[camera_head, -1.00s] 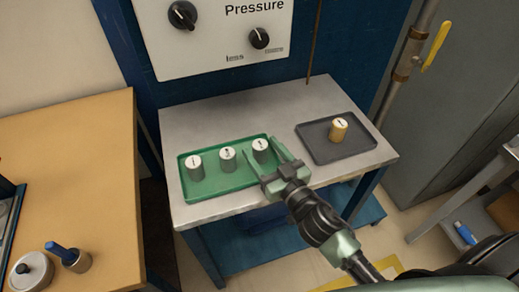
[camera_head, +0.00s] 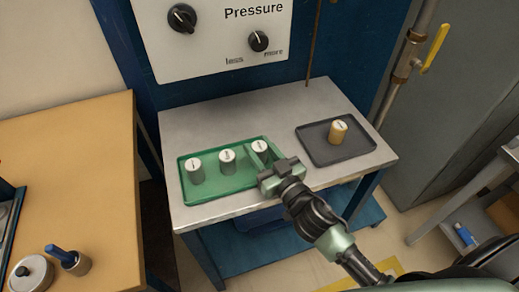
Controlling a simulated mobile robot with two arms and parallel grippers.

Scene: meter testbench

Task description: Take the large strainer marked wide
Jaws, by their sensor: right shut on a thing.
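Several small cylinders with white marked tops stand upright; the markings are too small to read. Three grey ones stand on the green tray (camera_head: 215,189): the left cylinder (camera_head: 195,173), the middle cylinder (camera_head: 227,163) and the right cylinder (camera_head: 260,147). A brass-coloured cylinder (camera_head: 338,133) stands on the dark tray (camera_head: 318,150). My right gripper (camera_head: 262,155) is shut on the right grey cylinder, with its fingers on either side of it. The cylinder still stands at the tray's right end, its lower part partly hidden by the gripper. My left gripper is out of view.
The trays lie on a grey metal table (camera_head: 245,111). A white panel marked Pressure (camera_head: 215,40), with two black knobs, rises behind it. A wooden bench (camera_head: 80,165) is at left, with a pot and a blue-handled tool. A yellow-handled valve (camera_head: 433,50) is at right.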

